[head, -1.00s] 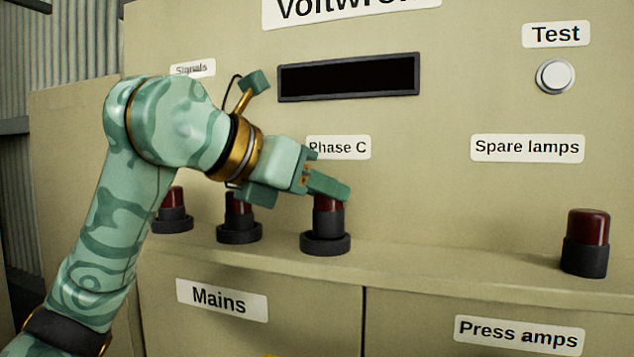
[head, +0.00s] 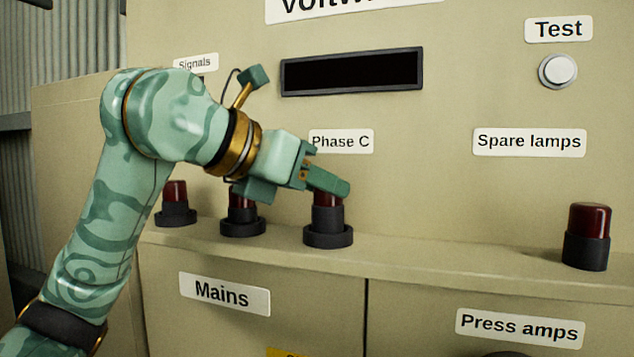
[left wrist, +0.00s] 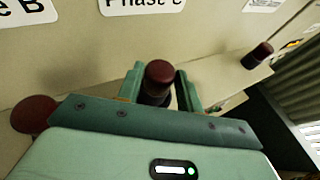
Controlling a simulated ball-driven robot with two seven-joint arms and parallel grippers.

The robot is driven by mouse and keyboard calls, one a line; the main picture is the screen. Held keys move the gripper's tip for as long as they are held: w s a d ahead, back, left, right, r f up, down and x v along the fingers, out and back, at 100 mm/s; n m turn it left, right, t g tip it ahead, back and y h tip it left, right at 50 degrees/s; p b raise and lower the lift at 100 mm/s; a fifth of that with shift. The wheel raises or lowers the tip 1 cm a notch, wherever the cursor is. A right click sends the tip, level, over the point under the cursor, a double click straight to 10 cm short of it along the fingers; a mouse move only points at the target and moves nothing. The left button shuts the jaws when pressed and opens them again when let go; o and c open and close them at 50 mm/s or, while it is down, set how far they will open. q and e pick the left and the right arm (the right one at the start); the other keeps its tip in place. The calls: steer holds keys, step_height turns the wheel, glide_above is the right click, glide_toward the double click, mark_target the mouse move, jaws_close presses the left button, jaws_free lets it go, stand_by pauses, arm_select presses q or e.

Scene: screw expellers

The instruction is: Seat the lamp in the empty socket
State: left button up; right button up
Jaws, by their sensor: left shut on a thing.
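A dark red lamp with a black base (head: 327,214) stands upright at a black socket ring (head: 328,238) under the Phase C label. My left gripper (head: 328,184) is shut on this lamp near its red cap. In the left wrist view the lamp's red top (left wrist: 160,72) sits between the two green fingers (left wrist: 160,88). Whether the lamp's base is fully down in the ring cannot be told. My right gripper is not in view.
Two other red lamps, the far left one (head: 176,203) and the middle one (head: 242,217), stand in sockets on the ledge. A spare lamp (head: 588,237) stands at the right under the Spare lamps label. The ledge (head: 450,260) between is clear.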

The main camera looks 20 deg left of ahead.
arm_select(q)
steer(key=shift+f+b, duration=0.55)
steer(key=shift+b, duration=0.05)
stand_by(0.6)
steer(key=o, duration=0.7)
steer(key=shift+p+v, duration=0.4)
steer(key=shift+v, duration=5.1)
